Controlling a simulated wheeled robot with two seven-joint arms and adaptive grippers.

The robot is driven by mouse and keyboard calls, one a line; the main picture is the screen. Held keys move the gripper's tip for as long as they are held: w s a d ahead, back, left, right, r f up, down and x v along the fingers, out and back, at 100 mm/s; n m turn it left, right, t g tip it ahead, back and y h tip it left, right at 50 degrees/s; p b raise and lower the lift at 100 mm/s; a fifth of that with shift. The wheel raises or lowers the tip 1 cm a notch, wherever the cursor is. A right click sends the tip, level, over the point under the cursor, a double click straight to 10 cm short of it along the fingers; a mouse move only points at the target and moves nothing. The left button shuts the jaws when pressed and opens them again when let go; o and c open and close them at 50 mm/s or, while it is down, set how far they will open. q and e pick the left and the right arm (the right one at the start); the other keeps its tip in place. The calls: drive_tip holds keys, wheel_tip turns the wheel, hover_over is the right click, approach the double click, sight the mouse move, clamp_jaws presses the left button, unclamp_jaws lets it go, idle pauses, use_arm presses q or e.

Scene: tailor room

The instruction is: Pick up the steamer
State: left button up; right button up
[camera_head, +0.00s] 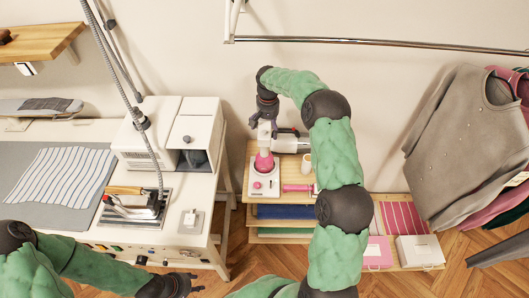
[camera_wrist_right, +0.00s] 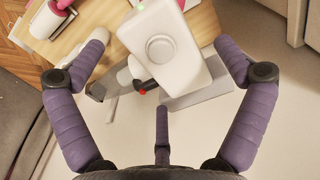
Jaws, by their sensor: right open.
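A white cylinder with dark and red parts (camera_head: 291,145), a mug (camera_head: 306,164) and a pink tool (camera_head: 298,188) crowd the shelf top (camera_head: 250,152). The white table (camera_head: 185,248) stands left. Garments (camera_head: 460,140) hang right. A metal rail (camera_head: 380,41) crosses behind.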

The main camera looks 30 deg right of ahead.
wheel_tip(320, 180, down, 3)
drive_tip(key=shift+r, duration=0.15)
drive_tip(key=c, duration=1.4)
drive_tip(key=shift+r, duration=0.15)
drive_tip(key=c, duration=0.3)
